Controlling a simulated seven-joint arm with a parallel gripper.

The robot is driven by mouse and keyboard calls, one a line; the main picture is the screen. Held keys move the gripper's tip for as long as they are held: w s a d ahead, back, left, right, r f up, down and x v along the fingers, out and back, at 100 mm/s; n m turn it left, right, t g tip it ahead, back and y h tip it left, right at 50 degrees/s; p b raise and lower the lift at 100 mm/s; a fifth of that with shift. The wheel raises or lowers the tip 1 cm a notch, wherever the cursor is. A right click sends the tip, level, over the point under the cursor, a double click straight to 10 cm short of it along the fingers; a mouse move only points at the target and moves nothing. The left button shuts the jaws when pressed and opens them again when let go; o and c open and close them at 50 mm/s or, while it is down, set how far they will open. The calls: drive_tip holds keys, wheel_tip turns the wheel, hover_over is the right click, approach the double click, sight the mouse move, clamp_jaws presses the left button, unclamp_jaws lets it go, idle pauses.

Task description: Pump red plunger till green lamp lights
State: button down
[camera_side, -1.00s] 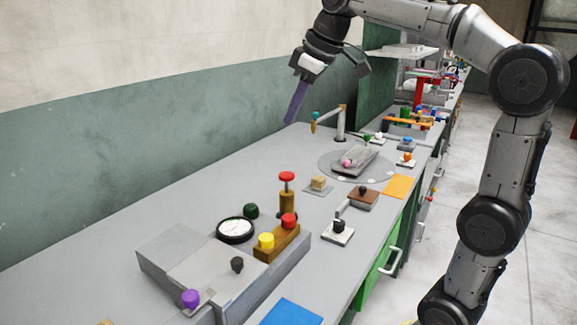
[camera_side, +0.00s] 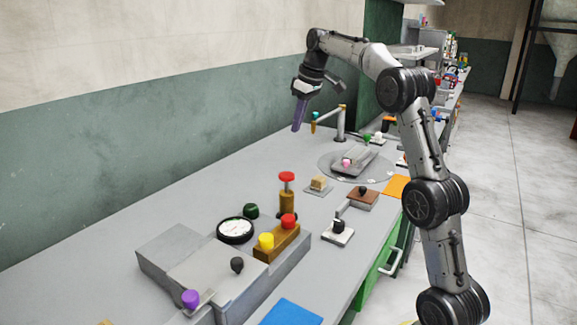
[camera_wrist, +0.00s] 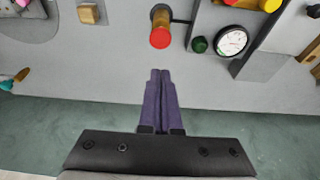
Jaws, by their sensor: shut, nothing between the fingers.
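The red plunger (camera_side: 287,177) is a red disc on a thin stem above a brass-coloured cylinder, standing upright on the bench. Its red top also shows in the wrist view (camera_wrist: 160,38). A dark green dome (camera_side: 251,211), likely the lamp, sits beside the plunger and looks unlit; the wrist view shows it dark too (camera_wrist: 199,45). My gripper (camera_side: 296,129) has purple fingers and is shut and empty, high above the bench and well clear of the plunger. In the wrist view the closed fingertips (camera_wrist: 160,72) point toward the plunger's red top.
A round white gauge (camera_side: 235,230) stands next to the dome. A post with a side arm (camera_side: 341,122) rises near my gripper. Bare bench lies left of the plunger.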

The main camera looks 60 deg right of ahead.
sight(289, 175)
drive_tip(key=shift+f, duration=0.1)
drive_tip(key=x, duration=0.8)
drive_tip(key=s+x, duration=0.1)
drive_tip(key=x, duration=0.3)
drive_tip(key=shift+w+f, duration=0.15)
drive_tip(key=shift+f, duration=0.8)
drive_tip(key=shift+f, duration=2.2)
drive_tip(key=shift+r, duration=0.4)
drive_tip(key=w+v, duration=0.1)
drive_tip(key=v, duration=1.2)
drive_tip(key=shift+r, duration=0.45)
